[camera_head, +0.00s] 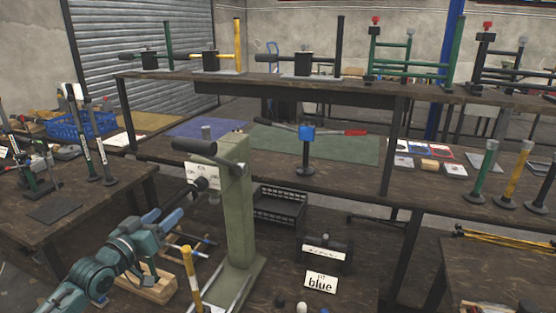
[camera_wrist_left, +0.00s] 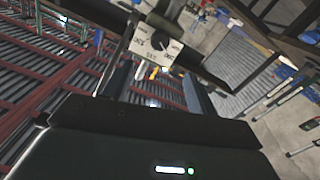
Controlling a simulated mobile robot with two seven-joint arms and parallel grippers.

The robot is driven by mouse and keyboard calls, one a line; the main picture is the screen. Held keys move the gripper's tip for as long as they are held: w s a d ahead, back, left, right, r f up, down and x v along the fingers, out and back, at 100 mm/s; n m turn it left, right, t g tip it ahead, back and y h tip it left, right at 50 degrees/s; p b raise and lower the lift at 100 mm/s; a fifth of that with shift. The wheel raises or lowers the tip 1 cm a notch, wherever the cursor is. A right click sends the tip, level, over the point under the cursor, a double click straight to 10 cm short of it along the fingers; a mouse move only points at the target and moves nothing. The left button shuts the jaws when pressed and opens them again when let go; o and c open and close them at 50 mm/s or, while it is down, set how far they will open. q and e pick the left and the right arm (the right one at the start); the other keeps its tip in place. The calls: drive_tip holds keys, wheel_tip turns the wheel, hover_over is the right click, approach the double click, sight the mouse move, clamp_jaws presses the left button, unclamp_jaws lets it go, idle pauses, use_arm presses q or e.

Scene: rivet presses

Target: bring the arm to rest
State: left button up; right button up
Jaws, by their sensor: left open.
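My left gripper (camera_head: 163,215) reaches in from the lower left of the head view. Its two fingers are apart, with nothing seen between them. It is just left of the green press column (camera_head: 238,215), below a white dial plate (camera_head: 202,176) on the press. In the left wrist view the fingers (camera_wrist_left: 155,85) stand spread, and the white plate with its black knob (camera_wrist_left: 156,44) shows beyond them. I cannot tell whether the gripper touches the press. My right gripper is not in view.
A dark table (camera_head: 60,205) is at left. A wooden block (camera_head: 158,285) lies near my arm.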

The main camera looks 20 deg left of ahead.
use_arm(q)
drive_tip(key=s+d+f+m+g+h+p, duration=0.1)
drive_tip(key=s+d+f+g, duration=0.1)
drive_tip(key=s+d+f, duration=0.35)
drive_tip(key=s+d+f+m+g, duration=0.1)
drive_tip(key=s+d+f+g, duration=0.15)
drive_tip(key=d+f, duration=0.55)
drive_tip(key=s+d+f+m+g, duration=0.1)
drive_tip(key=s+d+f, duration=0.3)
drive_tip(key=s+d, duration=0.3)
drive_tip(key=s+d+f+m+g, duration=0.2)
drive_tip(key=s+d+f, duration=0.2)
drive_tip(key=s+d, duration=0.2)
drive_tip(key=shift+s+d+f+h+p, duration=0.25)
drive_tip(key=shift+s+d+h+p, duration=0.15)
drive_tip(key=shift+s, duration=0.2)
